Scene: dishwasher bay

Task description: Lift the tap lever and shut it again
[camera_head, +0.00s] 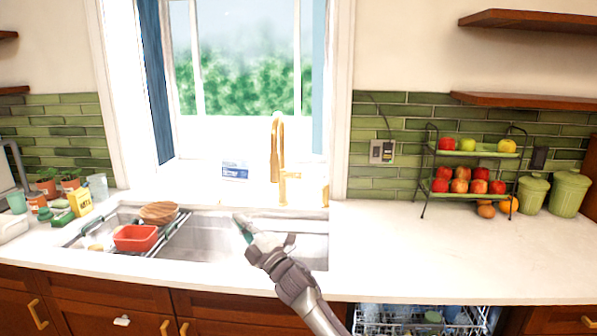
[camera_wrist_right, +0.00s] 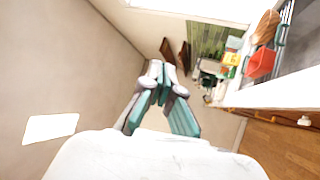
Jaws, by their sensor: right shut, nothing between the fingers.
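The golden tap (camera_head: 276,150) stands behind the sink, in front of the window, with a tall curved spout. A short golden lever (camera_head: 291,175) sticks out to the right, low on its body, and looks roughly level. My right gripper (camera_head: 240,222) is over the sink basin, in front of and left of the tap, apart from the lever. Its fingers are shut and empty; the fingertips meet in the right wrist view (camera_wrist_right: 160,72). The tap does not show in the right wrist view. My left gripper is not in view.
The sink (camera_head: 195,243) holds a rack with a red container (camera_head: 135,238) and a brown bowl (camera_head: 158,212) on the left. A blue-white card (camera_head: 235,171) stands behind the sink. A fruit rack (camera_head: 424,190) stands on the right counter. An open dishwasher rack (camera_head: 420,320) shows below.

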